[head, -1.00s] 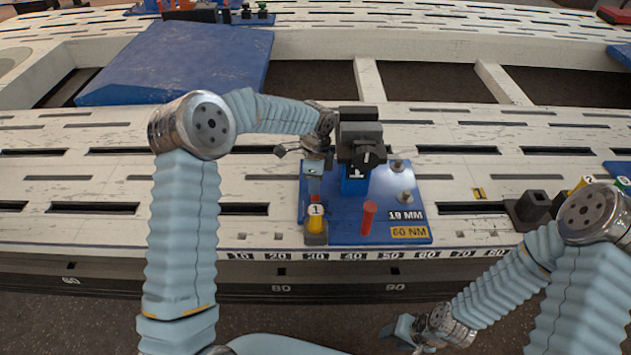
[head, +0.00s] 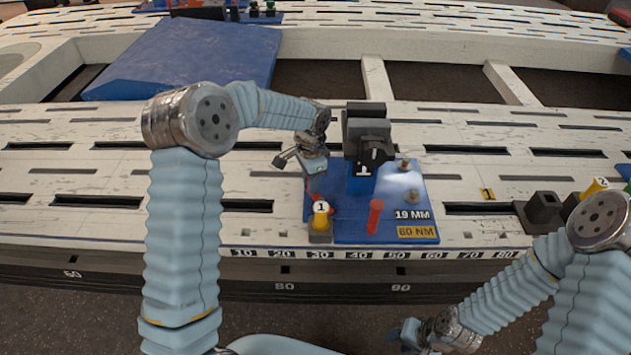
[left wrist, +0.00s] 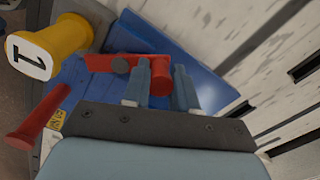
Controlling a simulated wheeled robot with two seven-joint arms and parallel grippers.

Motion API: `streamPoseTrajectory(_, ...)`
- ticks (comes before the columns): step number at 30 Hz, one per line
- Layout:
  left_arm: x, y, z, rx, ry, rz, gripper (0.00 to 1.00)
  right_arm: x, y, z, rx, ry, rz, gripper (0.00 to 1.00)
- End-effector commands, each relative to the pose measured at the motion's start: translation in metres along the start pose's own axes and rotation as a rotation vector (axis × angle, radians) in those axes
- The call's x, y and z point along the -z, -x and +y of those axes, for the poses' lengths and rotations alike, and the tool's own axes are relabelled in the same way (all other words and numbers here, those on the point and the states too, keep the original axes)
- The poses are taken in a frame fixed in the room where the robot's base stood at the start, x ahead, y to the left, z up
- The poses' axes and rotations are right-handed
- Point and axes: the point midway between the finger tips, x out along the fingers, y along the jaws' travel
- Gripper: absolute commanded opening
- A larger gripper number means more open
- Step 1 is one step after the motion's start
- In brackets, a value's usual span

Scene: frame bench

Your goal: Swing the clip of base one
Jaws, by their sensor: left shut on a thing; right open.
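Base one is a blue plate (head: 345,228) on the white bench, with a dark clamp block (head: 367,125) marked 1 on a blue post. Its clip is a red bar (left wrist: 108,62) with a round red knob, seen clearly in the left wrist view. My left gripper (head: 312,185) is over the plate's left side, and its fingers (left wrist: 162,85) are shut on the red knob. In the head view the gripper mostly hides the clip. My right gripper (head: 405,332) is open and empty, low in front of the bench, away from the base.
A yellow piece marked 1 (head: 321,212) stands close in front of the clip, with a red peg (head: 374,216) to its right. Two metal studs, one a bolt (head: 411,196), stand at the plate's right. A black block (head: 543,207) stands further right. Bare slotted bench lies between.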

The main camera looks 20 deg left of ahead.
Motion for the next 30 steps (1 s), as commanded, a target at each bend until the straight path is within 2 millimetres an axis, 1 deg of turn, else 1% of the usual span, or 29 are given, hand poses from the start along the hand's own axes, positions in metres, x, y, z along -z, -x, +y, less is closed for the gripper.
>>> streamPoseTrajectory(9, -0.013, -0.001, 0.005, 0.002, 0.299, 0.001, 0.00, 0.002, -0.008, 0.006, -0.004, -0.004, 0.005, 0.43)
streamPoseTrajectory(18, -0.024, 0.000, 0.011, 0.001, 0.561, 0.002, 0.00, 0.003, -0.013, 0.010, -0.007, -0.006, 0.008, 0.43)
streamPoseTrajectory(24, -0.028, 0.000, 0.015, 0.002, 0.691, 0.002, 0.00, 0.003, -0.015, 0.011, -0.008, -0.007, 0.009, 0.43)
streamPoseTrajectory(30, -0.031, 0.000, 0.019, 0.000, 0.771, 0.001, 0.00, 0.004, -0.016, 0.012, -0.009, -0.008, 0.010, 0.43)
